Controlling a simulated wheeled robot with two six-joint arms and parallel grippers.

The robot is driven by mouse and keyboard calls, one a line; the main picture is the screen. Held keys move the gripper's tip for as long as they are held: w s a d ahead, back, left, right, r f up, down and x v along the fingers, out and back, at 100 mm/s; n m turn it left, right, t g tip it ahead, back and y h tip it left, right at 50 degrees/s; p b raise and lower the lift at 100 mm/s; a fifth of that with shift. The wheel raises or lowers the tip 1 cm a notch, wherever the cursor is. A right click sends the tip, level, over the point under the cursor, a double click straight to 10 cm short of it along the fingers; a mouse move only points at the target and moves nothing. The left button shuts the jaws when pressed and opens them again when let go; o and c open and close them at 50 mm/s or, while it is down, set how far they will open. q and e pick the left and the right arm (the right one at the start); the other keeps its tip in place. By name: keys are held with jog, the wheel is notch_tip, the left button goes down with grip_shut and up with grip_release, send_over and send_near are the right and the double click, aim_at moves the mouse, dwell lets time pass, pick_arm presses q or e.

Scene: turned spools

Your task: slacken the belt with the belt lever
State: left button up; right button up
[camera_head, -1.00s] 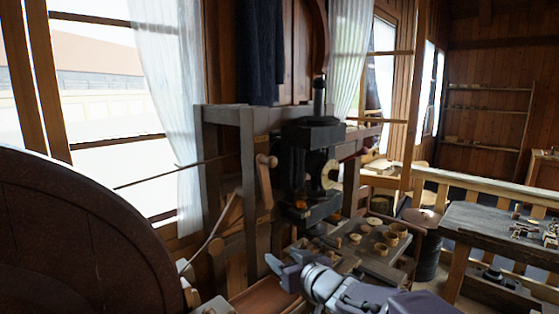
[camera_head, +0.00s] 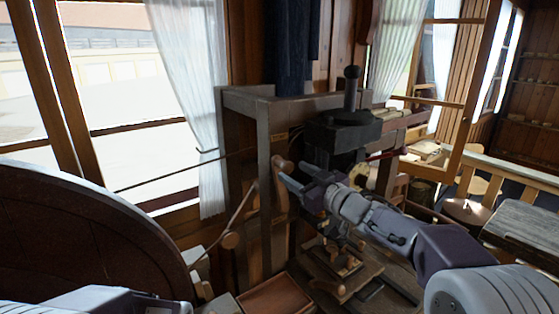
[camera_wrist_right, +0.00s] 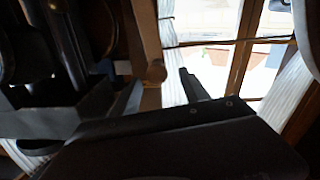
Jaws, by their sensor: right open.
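The belt lever is a wooden handle with a round knob (camera_head: 280,163) on the front post of the grey wooden machine frame (camera_head: 262,104). My right gripper (camera_head: 288,179) is open, with its fingertips close to the lever. In the right wrist view the lever (camera_wrist_right: 146,32) hangs with its knob (camera_wrist_right: 155,73) near the opening between my fingers (camera_wrist_right: 160,95). I cannot tell whether a finger touches it. A thin dark cord or belt (camera_head: 190,172) runs left from the frame. My left gripper does not show.
A large dark wheel (camera_head: 75,235) fills the lower left. The black machine head (camera_head: 342,132) stands just right of the lever. A low bench with small turned pieces (camera_head: 340,265) lies below my right arm. A window is behind on the left.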

aim_at(280, 162)
jog(key=w, duration=0.1)
jog(key=w+a, duration=0.1)
jog(key=w+p, duration=0.1)
jog(key=w, duration=0.1)
jog(key=shift+w+a+f, duration=0.1)
jog(key=shift+a, duration=0.2)
jog(key=w+a, duration=0.1)
jog(key=w+a+p, duration=0.1)
jog(key=a, duration=0.1)
jog(key=shift+w, duration=0.25)
jog(key=shift+w+d, duration=0.1)
jog(key=shift+d, duration=0.05)
jog(key=shift+w, duration=0.1)
jog(key=shift+c, duration=1.2)
grip_shut()
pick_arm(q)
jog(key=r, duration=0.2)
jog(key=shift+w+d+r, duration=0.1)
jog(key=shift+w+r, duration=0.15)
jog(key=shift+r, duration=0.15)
pick_arm(e)
jog(key=shift+r, duration=0.2)
